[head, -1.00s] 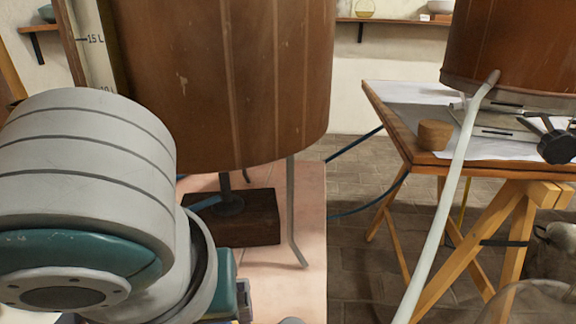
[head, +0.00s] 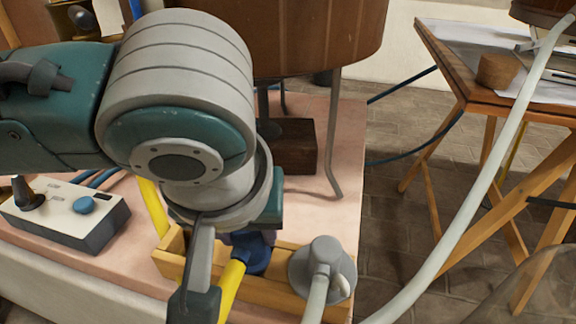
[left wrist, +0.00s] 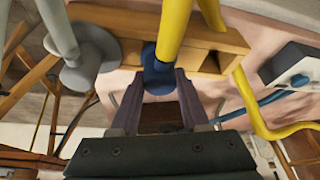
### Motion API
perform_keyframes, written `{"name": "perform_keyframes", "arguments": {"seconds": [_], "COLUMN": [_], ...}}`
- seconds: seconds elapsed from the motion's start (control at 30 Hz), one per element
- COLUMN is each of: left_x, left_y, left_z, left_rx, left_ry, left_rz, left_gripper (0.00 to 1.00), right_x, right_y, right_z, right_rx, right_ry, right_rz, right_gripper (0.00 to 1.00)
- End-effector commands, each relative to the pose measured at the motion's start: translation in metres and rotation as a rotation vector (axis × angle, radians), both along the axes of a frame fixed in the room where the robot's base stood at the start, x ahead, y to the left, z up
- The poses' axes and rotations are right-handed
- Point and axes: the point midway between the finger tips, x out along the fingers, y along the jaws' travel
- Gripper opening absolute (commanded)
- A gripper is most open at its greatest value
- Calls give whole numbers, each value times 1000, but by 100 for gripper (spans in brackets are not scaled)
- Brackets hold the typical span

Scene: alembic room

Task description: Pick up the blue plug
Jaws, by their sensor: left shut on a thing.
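The blue plug (head: 258,256), with a yellow hose (head: 232,285) running from it, is at the wooden rack (head: 170,264) in the head view. My left gripper (head: 243,239) reaches down to it, largely hidden by its own arm. In the left wrist view the blue plug (left wrist: 157,72) sits between the two purple-grey fingers of my left gripper (left wrist: 157,88), which is shut on it. The rack (left wrist: 225,38) lies right behind it, with an open hole showing. I cannot tell whether the plug is seated in the rack or clear of it. My right gripper is not in view.
A grey plug (head: 321,262) with a pale hose stands at the rack's right end. A control box (head: 65,215) with a blue knob is at left. A copper vat (head: 320,40) on thin legs stands behind. A trestle table (head: 450,60) is at right.

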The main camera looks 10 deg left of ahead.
Motion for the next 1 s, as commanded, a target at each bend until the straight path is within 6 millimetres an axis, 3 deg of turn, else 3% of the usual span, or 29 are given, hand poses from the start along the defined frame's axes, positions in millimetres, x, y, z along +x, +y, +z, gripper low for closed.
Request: {"name": "perform_keyframes", "arguments": {"seconds": [0.03, 0.33, 0.77, 1.0], "left_x": [0, 0, 0, 0], "left_y": [0, 0, 0, 0], "left_z": [0, 0, 3, 35], "left_rx": [0, 0, 0, -1], "left_ry": [0, 0, 0, -1], "left_rz": [0, 0, 0, 1], "left_gripper": [35, 1, 0, 0], "right_x": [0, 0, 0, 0], "right_y": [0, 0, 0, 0], "right_z": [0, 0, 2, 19], "right_rx": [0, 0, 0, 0], "right_ry": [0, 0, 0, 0], "right_rz": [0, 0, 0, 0], "right_gripper": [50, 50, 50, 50]}}
